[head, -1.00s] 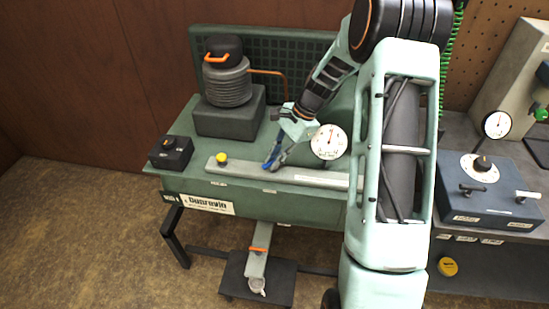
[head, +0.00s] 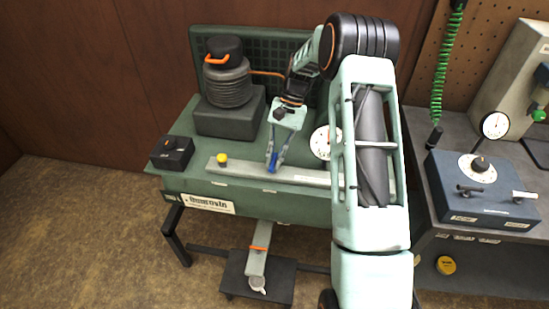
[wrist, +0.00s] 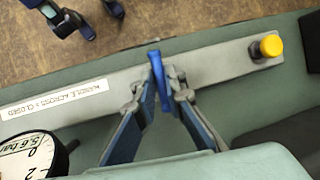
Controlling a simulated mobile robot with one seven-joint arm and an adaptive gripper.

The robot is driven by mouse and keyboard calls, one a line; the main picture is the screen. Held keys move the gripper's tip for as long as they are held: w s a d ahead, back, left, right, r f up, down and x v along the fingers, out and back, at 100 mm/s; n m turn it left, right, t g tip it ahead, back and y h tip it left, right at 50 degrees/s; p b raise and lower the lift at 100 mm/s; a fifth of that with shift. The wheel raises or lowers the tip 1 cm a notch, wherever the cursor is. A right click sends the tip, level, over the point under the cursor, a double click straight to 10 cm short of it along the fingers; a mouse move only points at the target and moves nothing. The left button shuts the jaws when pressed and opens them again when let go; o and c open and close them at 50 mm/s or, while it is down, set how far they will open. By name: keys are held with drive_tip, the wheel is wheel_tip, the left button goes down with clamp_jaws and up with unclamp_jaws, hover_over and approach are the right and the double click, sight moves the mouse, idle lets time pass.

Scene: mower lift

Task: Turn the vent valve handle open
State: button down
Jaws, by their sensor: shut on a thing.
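The vent valve handle is a small blue lever (wrist: 157,72) on a grey bar (wrist: 220,65) along the green bench. In the wrist view it lies roughly across the bar. My gripper (wrist: 158,92) is shut on it, with one finger on each side. In the head view my gripper (head: 273,163) reaches down to the bar from above, and its fingers mostly hide the lever. A white label (wrist: 55,98) beside it reads "HANDLE ACROSS = CLOSED". A pressure gauge (wrist: 30,158) shows at the lower left of the wrist view; it also shows in the head view (head: 321,142).
A yellow knob (wrist: 268,46) sits on the bar, left of my gripper in the head view. A ribbed black cylinder (head: 227,82) with an orange handle stands behind. A black box (head: 172,152) is at the bench's left end. A blue box (head: 482,185) stands on the right bench.

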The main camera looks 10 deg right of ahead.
drive_tip(key=shift+n, duration=0.3)
drive_tip(key=c, duration=2)
unclamp_jaws()
drive_tip(key=v, duration=1.2)
drive_tip(key=shift+w, duration=0.15)
drive_tip(key=shift+a, duration=0.15)
